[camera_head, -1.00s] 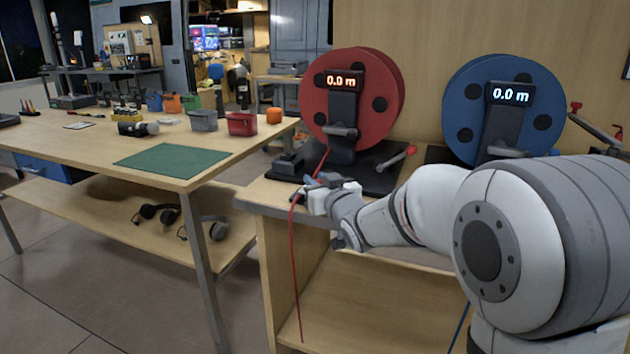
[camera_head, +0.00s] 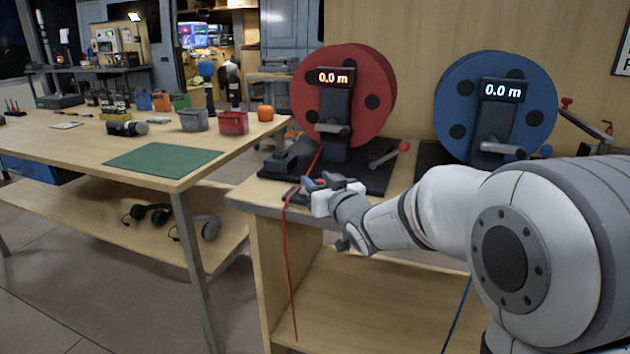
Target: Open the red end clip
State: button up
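The red reel (camera_head: 376,105) stands on a dark base at the back of the bench, its display reading 0.0 m. A red cable (camera_head: 289,270) runs from it over the bench's front left edge and hangs down. My gripper (camera_head: 302,189) is at that edge, at the cable. A small dark part (camera_head: 291,194) beside the fingertips, where the cable crosses the edge, may be the red end clip; it is too small and partly hidden to tell whether it is open or shut. The gap between my fingers does not show clearly.
A blue reel (camera_head: 540,105) stands to the right, also reading 0.0 m. A red-knobbed lever (camera_head: 390,154) lies right of the red reel's stand. A table with a green mat (camera_head: 163,160) is at the left. Open floor (camera_head: 120,300) lies in front of it.

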aim_at(321, 182)
jog(key=p+v, duration=0.1)
jog(key=v, duration=0.6)
jog(key=shift+s+d, duration=0.1)
jog(key=shift+o, duration=0.2)
jog(key=shift+r, duration=0.1)
jog(key=p, duration=0.2)
jog(key=shift+w+r+p, duration=0.25)
jog(key=shift+w+p, duration=0.05)
jog(key=shift+w, duration=0.05)
jog(key=shift+w+a+p, duration=0.25)
jog(key=shift+p, duration=0.2)
jog(key=shift+w+a+f, duration=0.15)
jog(key=shift+w+f, duration=0.05)
jog(key=shift+w, duration=0.1)
jog(key=b+x, duration=0.1)
jog(key=x, duration=0.6)
jog(key=shift+w+a+f+b, duration=0.1)
jog(key=shift+b, duration=0.2)
